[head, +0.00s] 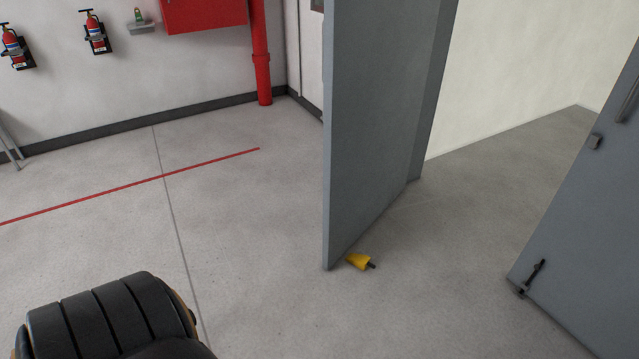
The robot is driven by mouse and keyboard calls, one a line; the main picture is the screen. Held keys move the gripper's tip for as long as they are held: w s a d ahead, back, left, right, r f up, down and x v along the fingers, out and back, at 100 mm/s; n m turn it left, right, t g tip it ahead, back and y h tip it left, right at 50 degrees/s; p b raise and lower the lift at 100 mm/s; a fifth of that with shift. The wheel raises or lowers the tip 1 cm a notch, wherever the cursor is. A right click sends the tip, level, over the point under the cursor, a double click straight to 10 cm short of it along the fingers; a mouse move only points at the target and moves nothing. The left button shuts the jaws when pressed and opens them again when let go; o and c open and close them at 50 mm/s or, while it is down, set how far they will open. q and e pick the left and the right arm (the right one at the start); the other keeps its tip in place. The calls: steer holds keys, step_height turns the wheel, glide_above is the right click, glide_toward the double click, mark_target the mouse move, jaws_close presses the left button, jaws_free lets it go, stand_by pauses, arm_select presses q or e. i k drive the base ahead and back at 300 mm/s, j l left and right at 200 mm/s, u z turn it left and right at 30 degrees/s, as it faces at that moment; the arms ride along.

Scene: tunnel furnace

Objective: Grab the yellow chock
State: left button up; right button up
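The yellow chock (358,261) lies on the floor at the bottom edge of the open grey door (375,140), near the door's free corner. It is small, with a dark stub on its right end. Its left end sits against or just beside the door; I cannot tell if it is wedged under it. A black ribbed part at the lower left looks like part of my own arm. Neither of my grippers shows in the head view.
A second grey door leaf (585,210) with a bolt stands at the right. Between the leaves is a clear doorway. Open floor (260,230) lies left of the chock. Fire extinguishers (97,35), a red cabinet (205,12) and a red pipe (262,60) are along the back wall.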

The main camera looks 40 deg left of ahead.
mark_target(361, 262)
steer(key=u, duration=1.05)
steer(key=i+l+u, duration=0.15)
steer(key=i+l, duration=0.2)
steer(key=l, duration=0.1)
